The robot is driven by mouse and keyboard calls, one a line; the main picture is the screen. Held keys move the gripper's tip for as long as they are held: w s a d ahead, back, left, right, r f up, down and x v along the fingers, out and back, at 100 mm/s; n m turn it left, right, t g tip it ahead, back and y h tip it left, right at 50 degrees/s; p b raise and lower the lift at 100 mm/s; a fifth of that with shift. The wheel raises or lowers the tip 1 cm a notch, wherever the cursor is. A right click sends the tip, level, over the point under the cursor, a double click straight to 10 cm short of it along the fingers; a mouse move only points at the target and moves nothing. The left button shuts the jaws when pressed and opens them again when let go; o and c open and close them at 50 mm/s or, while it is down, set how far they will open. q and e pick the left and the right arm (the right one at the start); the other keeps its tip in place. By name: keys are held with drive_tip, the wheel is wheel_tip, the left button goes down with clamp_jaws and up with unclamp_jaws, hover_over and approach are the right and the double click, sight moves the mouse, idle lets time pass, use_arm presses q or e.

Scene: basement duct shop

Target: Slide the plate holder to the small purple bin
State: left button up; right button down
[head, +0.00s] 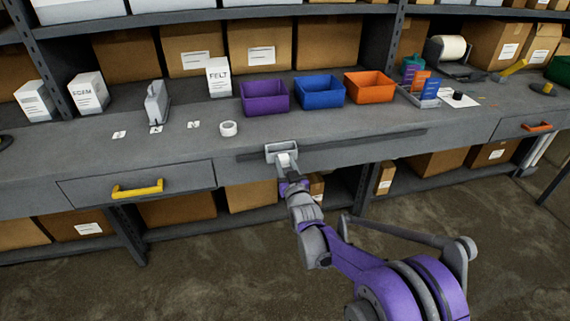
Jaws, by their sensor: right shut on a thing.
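The plate holder appears to be the small grey open frame (270,149) on a dark rail (345,144) along the bench's front edge. My right gripper (285,161) is shut on it from the front, and its jaws hide part of the frame. The small purple bin (265,105) stands on the bench behind the holder. The holder is in front of the bin's right part, with bare bench between them. My left gripper is not in view.
A blue bin (318,98) and an orange bin (369,93) stand right of the purple one. A white tape roll (228,129) lies left of the holder. Drawers with a yellow handle (138,190) and an orange handle (537,127) flank the rail.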

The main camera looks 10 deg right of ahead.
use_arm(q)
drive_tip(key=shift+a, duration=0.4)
use_arm(e)
drive_tip(key=shift+a, duration=0.45)
drive_tip(key=shift+d, duration=0.1)
drive_tip(key=shift+c, duration=2.4)
unclamp_jaws()
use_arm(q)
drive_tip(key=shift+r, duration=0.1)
use_arm(e)
drive_tip(key=s, duration=1.1)
